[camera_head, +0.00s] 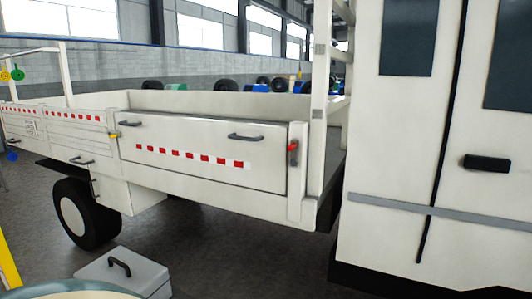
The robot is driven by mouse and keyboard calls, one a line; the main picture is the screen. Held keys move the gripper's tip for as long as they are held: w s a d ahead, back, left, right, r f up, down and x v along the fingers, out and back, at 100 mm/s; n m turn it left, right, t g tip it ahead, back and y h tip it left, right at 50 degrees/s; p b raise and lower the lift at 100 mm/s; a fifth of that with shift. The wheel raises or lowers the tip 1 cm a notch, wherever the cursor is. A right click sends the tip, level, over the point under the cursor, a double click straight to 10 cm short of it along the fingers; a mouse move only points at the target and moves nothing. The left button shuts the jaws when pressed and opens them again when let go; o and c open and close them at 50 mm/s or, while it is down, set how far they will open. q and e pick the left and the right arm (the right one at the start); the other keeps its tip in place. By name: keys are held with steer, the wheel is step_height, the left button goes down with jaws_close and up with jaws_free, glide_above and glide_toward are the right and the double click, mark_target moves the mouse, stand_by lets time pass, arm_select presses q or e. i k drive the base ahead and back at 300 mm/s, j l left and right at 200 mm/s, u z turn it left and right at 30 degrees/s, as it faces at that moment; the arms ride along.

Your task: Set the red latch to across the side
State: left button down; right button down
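The red latch (293,150) sits on the white post at the right end of the truck bed's side panel (200,140). It has a red upper part and a dark lower part, and appears to stand upright along the post. A yellow latch (114,135) is at the left end of the same panel and appears to point sideways. The panel is up and carries two dark handles and a red-and-white strip. Neither of my grippers is in view.
The white cab (410,140) with a dark door handle (486,162) stands at the right. A grey box (125,272) with a handle is on the floor at the lower left. A black wheel (86,213) is under the bed. Dark floor is clear below the panel.

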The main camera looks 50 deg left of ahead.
mark_target(294, 148)
steer(key=i+j+u, duration=0.15)
steer(key=u, duration=0.35)
steer(key=i+u, duration=0.6)
steer(key=u, duration=0.35)
steer(key=i+j, duration=0.45)
steer(key=j, duration=0.15)
